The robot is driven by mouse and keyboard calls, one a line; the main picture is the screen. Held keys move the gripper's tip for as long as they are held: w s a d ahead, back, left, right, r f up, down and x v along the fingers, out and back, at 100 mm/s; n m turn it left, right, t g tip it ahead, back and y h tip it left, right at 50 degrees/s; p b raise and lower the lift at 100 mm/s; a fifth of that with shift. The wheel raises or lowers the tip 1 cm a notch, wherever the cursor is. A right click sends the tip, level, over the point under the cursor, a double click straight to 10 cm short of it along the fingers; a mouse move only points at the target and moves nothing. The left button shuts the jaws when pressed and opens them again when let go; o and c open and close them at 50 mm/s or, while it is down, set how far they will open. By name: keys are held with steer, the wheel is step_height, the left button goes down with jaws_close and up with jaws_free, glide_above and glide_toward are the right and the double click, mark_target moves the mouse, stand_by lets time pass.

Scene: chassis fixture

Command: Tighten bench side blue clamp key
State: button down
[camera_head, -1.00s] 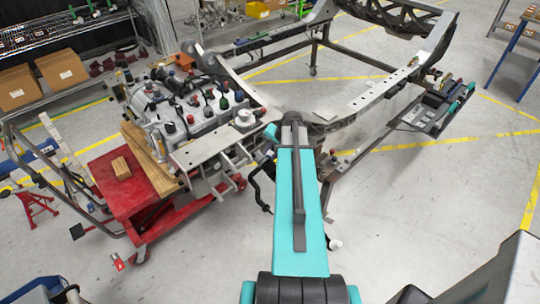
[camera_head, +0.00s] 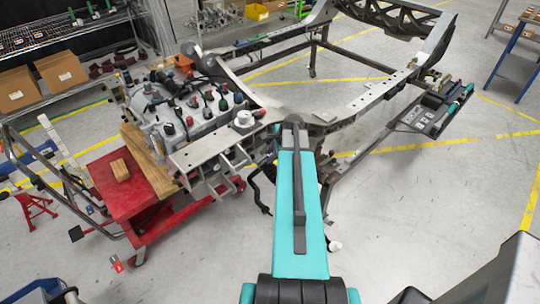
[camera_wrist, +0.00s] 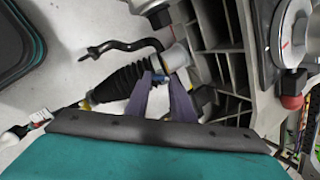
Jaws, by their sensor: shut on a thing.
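In the wrist view my gripper (camera_wrist: 160,86) has its two purple-grey fingers closed in on a small blue piece, the blue clamp key (camera_wrist: 160,77). The key lies beside the end of a black ribbed rubber boot (camera_wrist: 120,84), near a pale metal collar (camera_wrist: 176,56). The fingers hide most of the key, so its turn angle cannot be told. In the head view my own teal arm hides the gripper and the key, at the near corner of the chassis frame (camera_head: 375,100).
A dark bent bar (camera_wrist: 120,47) runs just beyond the boot. A ribbed grey casting (camera_wrist: 215,60) and a red-tipped part (camera_wrist: 292,101) stand close on the right. A red cart (camera_head: 110,205) stands left of my arm.

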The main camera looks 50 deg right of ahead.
steer(key=m+p, duration=0.1)
steer(key=m, duration=0.4)
steer(key=shift+m, duration=0.3)
steer(key=m+p, duration=0.1)
steer(key=m, duration=0.4)
steer(key=shift+a, duration=0.1)
steer(key=c, duration=1.5)
jaws_free()
steer(key=shift+s, duration=0.1)
steer(key=shift+r, duration=0.15)
steer(key=shift+a+b+v, duration=0.15)
steer(key=shift+b+v, duration=0.65)
steer(key=shift+v, duration=2.6)
steer(key=shift+a+b+v, duration=0.1)
steer(key=shift+b+v, duration=0.7)
steer(key=shift+v, duration=2.55)
steer(key=shift+s, duration=0.15)
